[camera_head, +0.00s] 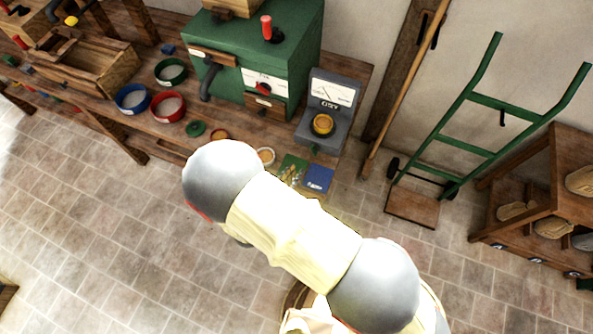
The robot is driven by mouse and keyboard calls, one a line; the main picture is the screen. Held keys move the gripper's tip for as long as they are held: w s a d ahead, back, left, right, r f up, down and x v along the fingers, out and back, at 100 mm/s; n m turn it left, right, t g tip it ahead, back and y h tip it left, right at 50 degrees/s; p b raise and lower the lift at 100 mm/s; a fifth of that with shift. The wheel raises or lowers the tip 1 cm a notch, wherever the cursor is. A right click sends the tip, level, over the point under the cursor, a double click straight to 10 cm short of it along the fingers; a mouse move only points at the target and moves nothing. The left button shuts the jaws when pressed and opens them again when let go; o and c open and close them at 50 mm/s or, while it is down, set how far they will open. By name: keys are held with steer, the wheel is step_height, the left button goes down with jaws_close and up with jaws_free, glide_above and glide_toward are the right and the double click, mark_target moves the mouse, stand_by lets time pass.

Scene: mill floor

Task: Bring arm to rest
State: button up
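My arm shows in the head view as a cream link between two grey rounded joints, reaching from the bottom right toward the front edge of the wooden bench (100,112). My gripper is not visible; it may be hidden beneath or behind the arm. Whether it holds anything cannot be seen.
On the bench stand a green machine (265,60), a grey dial scale (327,108), blue (132,97), red (168,106) and green (170,71) bowls, and a wooden box (85,66). A green hand truck (480,125) and wooden shelf (550,195) stand right. The tiled floor (90,230) is clear left.

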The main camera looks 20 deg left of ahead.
stand_by(0.4)
steer(key=w+a+r+m+g+y+b, duration=0.25)
steer(key=w+a+r+y, duration=0.2)
steer(key=w+r, duration=0.55)
steer(key=w+d+r+n+g+y, duration=0.1)
steer(key=d+r, duration=0.3)
steer(key=r, duration=0.4)
steer(key=w+d+r+g+y, duration=0.15)
steer(key=d+r, duration=0.25)
steer(key=r, duration=0.4)
steer(key=s+d+r+n+g+b, duration=0.1)
steer(key=s+d+r, duration=0.3)
steer(key=d, duration=0.3)
steer(key=s+d+r+b, duration=0.1)
steer(key=s+d+r, duration=0.35)
steer(key=d, duration=0.35)
steer(key=s+d+m+g+h, duration=0.1)
steer(key=s+d+h, duration=0.3)
steer(key=s+d, duration=1)
steer(key=shift+d+g+b, duration=0.3)
steer(key=shift+g+b, duration=0.1)
steer(key=shift+b, duration=0.05)
